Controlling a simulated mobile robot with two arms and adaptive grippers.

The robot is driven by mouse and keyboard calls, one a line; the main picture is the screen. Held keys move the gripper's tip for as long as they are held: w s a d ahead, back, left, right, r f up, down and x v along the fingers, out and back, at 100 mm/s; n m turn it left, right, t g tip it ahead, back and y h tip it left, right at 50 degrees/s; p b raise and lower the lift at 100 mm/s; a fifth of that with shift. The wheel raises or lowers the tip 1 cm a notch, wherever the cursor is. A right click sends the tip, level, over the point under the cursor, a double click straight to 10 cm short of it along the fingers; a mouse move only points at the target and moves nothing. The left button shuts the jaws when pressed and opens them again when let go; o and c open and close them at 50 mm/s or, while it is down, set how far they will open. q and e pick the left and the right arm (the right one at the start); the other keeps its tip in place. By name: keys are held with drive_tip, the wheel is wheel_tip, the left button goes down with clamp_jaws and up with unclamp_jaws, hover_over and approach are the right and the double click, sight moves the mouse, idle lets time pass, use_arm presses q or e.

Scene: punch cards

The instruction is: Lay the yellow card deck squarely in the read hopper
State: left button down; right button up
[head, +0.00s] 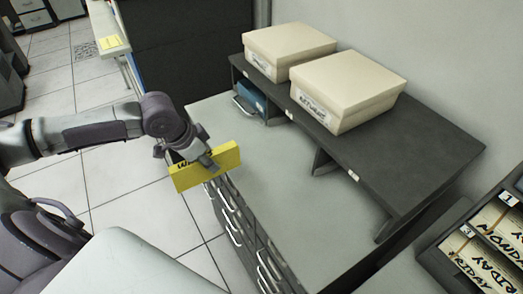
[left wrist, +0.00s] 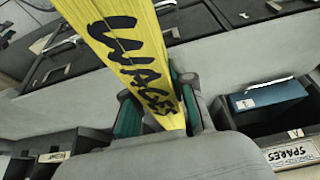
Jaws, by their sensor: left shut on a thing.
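The yellow card deck (head: 207,166) has dark hand lettering on it. My left gripper (head: 205,160) is shut on it and holds it above the near left edge of the grey cabinet top. In the left wrist view the deck (left wrist: 135,55) rises from between the two fingers of the left gripper (left wrist: 160,115), and its lettering reads "WAGES". The deck is tilted in the head view. I cannot make out a read hopper for certain in either view. My right gripper is not in view.
Two cream boxes (head: 345,88) stand on a dark raised shelf (head: 410,130) on the cabinet. A blue object (head: 252,98) sits in a cubby under it. A card tray (head: 490,240) is at the lower right. The grey cabinet top (head: 270,160) is clear.

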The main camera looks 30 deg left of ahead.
use_arm(q)
drive_tip(key=p, duration=0.4)
hover_over(263, 159)
drive_tip(key=shift+s+a+r, duration=0.1)
drive_tip(key=shift+s+r, duration=0.05)
drive_tip(key=shift+s, duration=0.15)
drive_tip(key=shift+w, duration=0.25)
wheel_tip(263, 159, down, 3)
drive_tip(key=shift+p, duration=0.65)
drive_tip(key=shift+f, duration=0.35)
drive_tip(key=shift+f, duration=0.1)
drive_tip(key=c, duration=1)
unclamp_jaws()
drive_tip(key=shift+s, duration=0.1)
